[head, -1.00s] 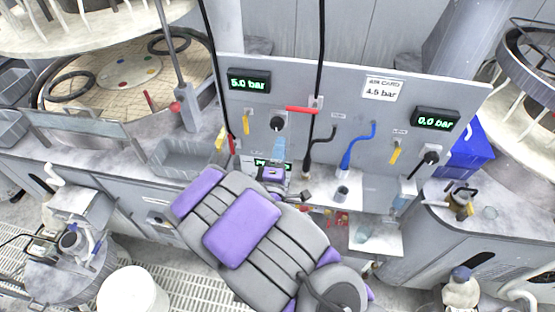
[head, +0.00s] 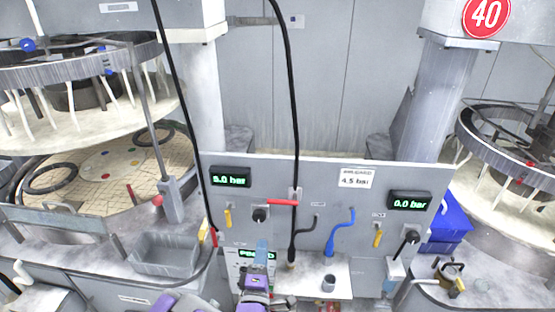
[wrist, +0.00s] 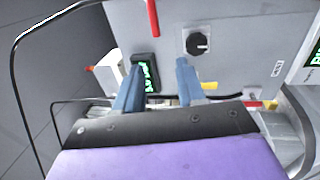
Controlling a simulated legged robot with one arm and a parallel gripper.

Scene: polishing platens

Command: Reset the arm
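My gripper (head: 262,250) shows at the bottom middle of the head view, in front of the lower part of the grey control panel (head: 330,180). Most of my purple and grey arm is below the frame edge. In the wrist view, the two blue-grey fingers of my gripper (wrist: 160,66) stand apart with nothing between them. Behind them are the panel face, a small green-lit display (wrist: 146,73) and a black knob (wrist: 198,43).
The panel carries a red-handled valve (head: 282,202), a blue hose (head: 341,233) and a 5.0 bar display (head: 230,177). A grey tray (head: 165,256) lies left on the bench. A blue bin (head: 447,222) stands right. Round platens flank both sides.

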